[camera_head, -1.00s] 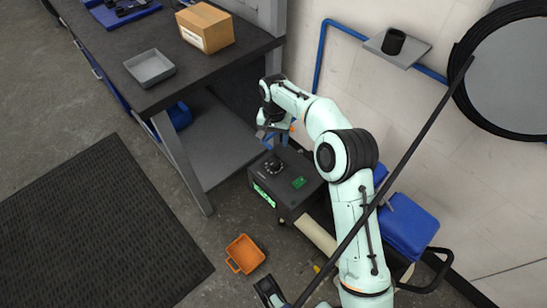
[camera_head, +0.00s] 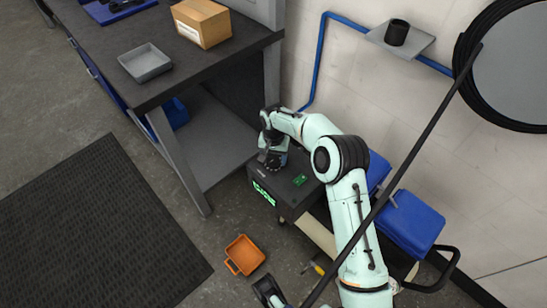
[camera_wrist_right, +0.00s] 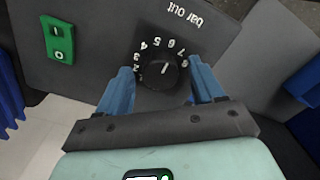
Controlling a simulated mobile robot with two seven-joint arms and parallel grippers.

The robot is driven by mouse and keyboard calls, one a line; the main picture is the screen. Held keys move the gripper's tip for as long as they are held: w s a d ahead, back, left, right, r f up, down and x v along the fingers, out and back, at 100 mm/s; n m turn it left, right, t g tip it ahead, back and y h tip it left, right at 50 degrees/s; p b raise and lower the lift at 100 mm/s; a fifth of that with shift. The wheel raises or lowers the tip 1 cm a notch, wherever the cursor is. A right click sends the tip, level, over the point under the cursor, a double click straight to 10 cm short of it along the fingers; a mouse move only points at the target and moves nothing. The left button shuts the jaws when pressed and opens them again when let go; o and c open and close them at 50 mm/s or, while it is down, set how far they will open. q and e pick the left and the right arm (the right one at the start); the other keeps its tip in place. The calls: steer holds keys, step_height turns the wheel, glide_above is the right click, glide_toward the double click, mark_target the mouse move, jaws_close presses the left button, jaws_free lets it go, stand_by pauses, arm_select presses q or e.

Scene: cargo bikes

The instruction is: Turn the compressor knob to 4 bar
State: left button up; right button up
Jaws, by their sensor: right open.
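The black compressor knob (camera_wrist_right: 157,74) sits on the dark compressor panel (camera_wrist_right: 95,65), with a white mark pointing up and slightly right, roughly toward 5 to 6; the exact value is hard to tell. In the head view the right gripper (camera_head: 274,161) is over the compressor (camera_head: 290,190) and mostly hides the knob. A dark part at the bottom edge may be my left gripper (camera_head: 268,291); its jaws are unclear.
A green switch (camera_wrist_right: 58,40) is on the panel beside the knob. The workbench (camera_head: 215,55) stands left of the compressor, and a blue case (camera_head: 410,220) right of it. An orange bin (camera_head: 244,255) lies on the floor in front.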

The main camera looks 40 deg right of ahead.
steer(key=c, duration=1.1)
steer(key=shift+o, duration=0.2)
arm_select(q)
steer(key=shift+s+r, duration=0.1)
arm_select(e)
steer(key=shift+n, duration=0.4)
steer(key=n+p, duration=0.1)
steer(key=n, duration=0.3)
steer(key=shift+n, duration=0.3)
arm_select(q)
steer(key=shift+s+d+r+g, duration=0.15)
steer(key=shift+s+d+r, duration=0.2)
steer(key=shift+s, duration=0.15)
steer(key=shift+s+d+r+g, duration=0.2)
steer(key=shift+s+r, duration=0.1)
steer(key=shift+s, duration=0.2)
arm_select(e)
steer(key=n, duration=0.6)
steer(key=shift+n, duration=0.3)
steer(key=o, duration=1.1)
steer(key=shift+c, duration=0.2)
